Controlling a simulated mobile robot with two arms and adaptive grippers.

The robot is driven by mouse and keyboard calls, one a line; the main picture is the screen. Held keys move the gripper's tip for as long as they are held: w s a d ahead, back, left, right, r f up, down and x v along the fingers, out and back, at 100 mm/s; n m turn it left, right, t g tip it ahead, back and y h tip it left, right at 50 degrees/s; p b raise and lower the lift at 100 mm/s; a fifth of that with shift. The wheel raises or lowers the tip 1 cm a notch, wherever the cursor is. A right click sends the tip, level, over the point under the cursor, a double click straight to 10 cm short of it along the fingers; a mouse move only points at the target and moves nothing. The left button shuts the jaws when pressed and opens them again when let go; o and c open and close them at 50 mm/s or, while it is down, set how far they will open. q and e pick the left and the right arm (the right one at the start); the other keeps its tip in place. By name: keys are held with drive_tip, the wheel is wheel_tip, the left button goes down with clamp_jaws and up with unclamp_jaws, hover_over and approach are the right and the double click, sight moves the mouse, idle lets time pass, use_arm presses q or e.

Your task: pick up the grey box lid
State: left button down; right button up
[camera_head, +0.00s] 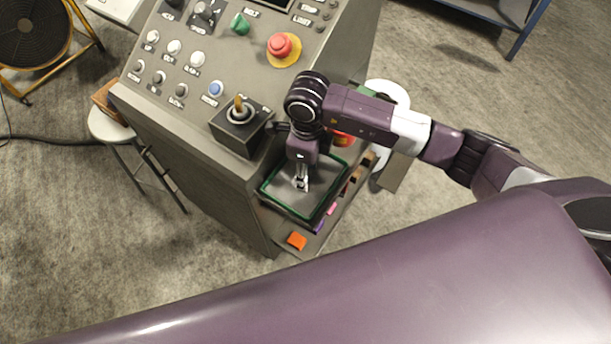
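The grey box lid (285,193) appears to be the flat grey panel with a green edge on the console's low front ledge. My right arm comes in from the right, and its gripper (302,185) points down over the middle of the panel. The fingers look close together, but they are too small to tell whether they are shut or hold a knob. I cannot tell whether they touch the lid. The arm hides part of the lid's far side. My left gripper is not in view.
An orange block (297,240) lies on the ledge's near corner. Small coloured items lie right of the lid. A stool (108,126) stands left.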

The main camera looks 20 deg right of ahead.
clamp_jaws()
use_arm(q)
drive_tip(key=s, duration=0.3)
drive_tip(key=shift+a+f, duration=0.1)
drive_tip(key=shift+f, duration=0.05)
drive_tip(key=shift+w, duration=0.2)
